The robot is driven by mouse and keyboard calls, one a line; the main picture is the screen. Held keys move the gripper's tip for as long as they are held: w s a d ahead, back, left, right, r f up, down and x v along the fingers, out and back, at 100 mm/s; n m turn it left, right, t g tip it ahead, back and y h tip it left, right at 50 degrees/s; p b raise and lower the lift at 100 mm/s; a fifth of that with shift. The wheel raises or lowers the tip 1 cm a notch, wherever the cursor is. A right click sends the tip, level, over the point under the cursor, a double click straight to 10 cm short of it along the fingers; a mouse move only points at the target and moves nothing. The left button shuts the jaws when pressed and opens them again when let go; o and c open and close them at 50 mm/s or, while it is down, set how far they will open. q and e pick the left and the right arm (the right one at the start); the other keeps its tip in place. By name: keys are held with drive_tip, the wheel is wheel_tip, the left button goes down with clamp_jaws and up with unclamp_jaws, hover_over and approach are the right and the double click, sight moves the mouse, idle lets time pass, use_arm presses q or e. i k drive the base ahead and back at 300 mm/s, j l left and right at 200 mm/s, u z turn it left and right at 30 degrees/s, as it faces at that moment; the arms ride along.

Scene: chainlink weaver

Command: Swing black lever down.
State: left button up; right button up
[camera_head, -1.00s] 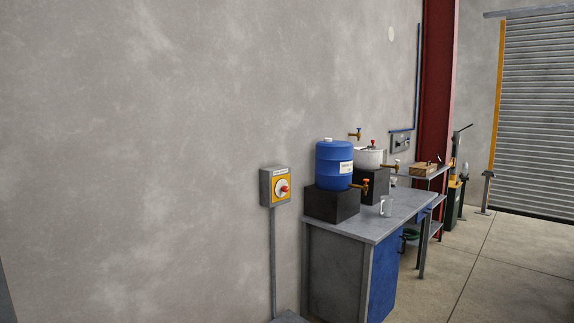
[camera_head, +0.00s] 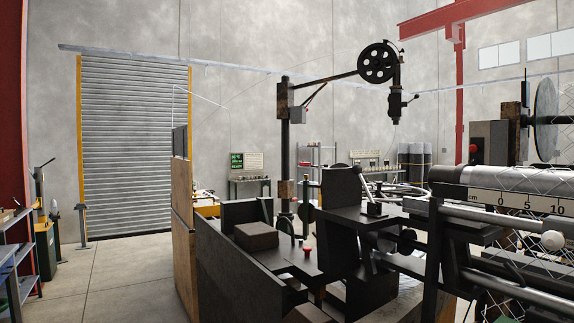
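Neither of my grippers is in view. Several lever-like parts show, and I cannot tell which one is the black lever. A slanted handle (camera_head: 365,184) rises from the dark machine (camera_head: 235,265) at centre right; its shaft looks grey. A thin dark handle (camera_head: 46,163) stands tilted up on top of the dark post of a small green and yellow machine (camera_head: 45,243) at the far left. A short dark handle (camera_head: 411,99) sticks out of the hanging head below a spoked wheel (camera_head: 377,62).
A roller cased in mesh with a cm scale (camera_head: 510,204) fills the right foreground. A brown panel (camera_head: 183,230) edges the dark machine. Open concrete floor (camera_head: 125,275) lies left of it, before the closed shutter (camera_head: 130,140). A grey shelf (camera_head: 15,270) stands at far left.

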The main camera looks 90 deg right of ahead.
sight(357, 169)
drive_tip(key=z, duration=0.45)
drive_tip(key=l+z, duration=0.1)
drive_tip(key=z, duration=0.4)
drive_tip(key=i+z, duration=0.1)
drive_tip(key=z, duration=0.85)
drive_tip(key=i+z, duration=0.15)
drive_tip(key=z, duration=0.3)
drive_tip(key=i+z, duration=0.15)
drive_tip(key=z, duration=0.3)
drive_tip(key=i+j+z, duration=0.15)
drive_tip(key=z, duration=0.3)
drive_tip(key=i+j+z, duration=0.1)
drive_tip(key=z, duration=0.35)
drive_tip(key=j, duration=0.1)
